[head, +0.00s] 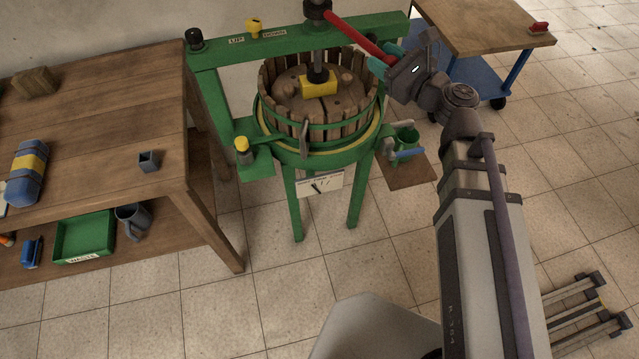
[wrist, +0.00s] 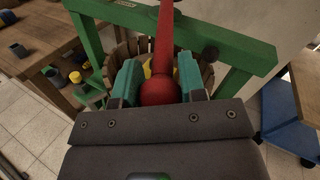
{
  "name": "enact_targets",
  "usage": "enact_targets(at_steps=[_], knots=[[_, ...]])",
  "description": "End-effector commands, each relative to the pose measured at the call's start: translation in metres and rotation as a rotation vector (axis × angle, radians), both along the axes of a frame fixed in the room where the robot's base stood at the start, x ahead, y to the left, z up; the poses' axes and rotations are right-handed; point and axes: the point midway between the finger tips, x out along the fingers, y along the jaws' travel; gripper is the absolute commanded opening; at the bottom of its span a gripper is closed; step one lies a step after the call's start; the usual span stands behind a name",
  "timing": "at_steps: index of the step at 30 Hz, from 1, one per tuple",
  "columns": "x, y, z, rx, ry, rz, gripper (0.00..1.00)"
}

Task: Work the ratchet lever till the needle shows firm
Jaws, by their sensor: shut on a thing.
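The ratchet lever (head: 354,35) is a red bar running from the dark screw head (head: 317,9) at the top of the green press frame (head: 225,53). My gripper (head: 383,65) is shut on the lever's outer end; in the wrist view the teal fingers sit either side of the red ball knob (wrist: 159,91). The wooden slatted basket (head: 283,113) stands below, with a yellow block (head: 319,84) under the screw on its wooden lid. The gauge plate (head: 319,185) hangs on the front of the press; its dark needle shows, but its markings are too small to read.
A yellow-knobbed selector (head: 254,26) sits between UP and DOWN labels. A wooden workbench (head: 105,115) stands left; a blue-framed cart (head: 484,27) stands at the back right.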

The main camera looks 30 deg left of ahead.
Motion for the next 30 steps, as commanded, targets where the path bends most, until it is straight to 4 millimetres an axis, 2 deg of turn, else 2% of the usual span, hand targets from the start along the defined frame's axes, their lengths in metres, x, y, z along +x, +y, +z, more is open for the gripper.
enact_targets(at_steps=[2, 11, 21, 30], knots=[[0.004, -0.002, 0.0, -0.001, 0.0, 0.0, 0.05], [0.0, -0.001, 0.0, -0.001, -0.001, 0.0, 0.04], [-0.028, 0.018, -0.001, 0.0, 0.0, 0.004, 0.05], [-0.053, 0.036, -0.001, 0.0, 0.0, 0.007, 0.12]])
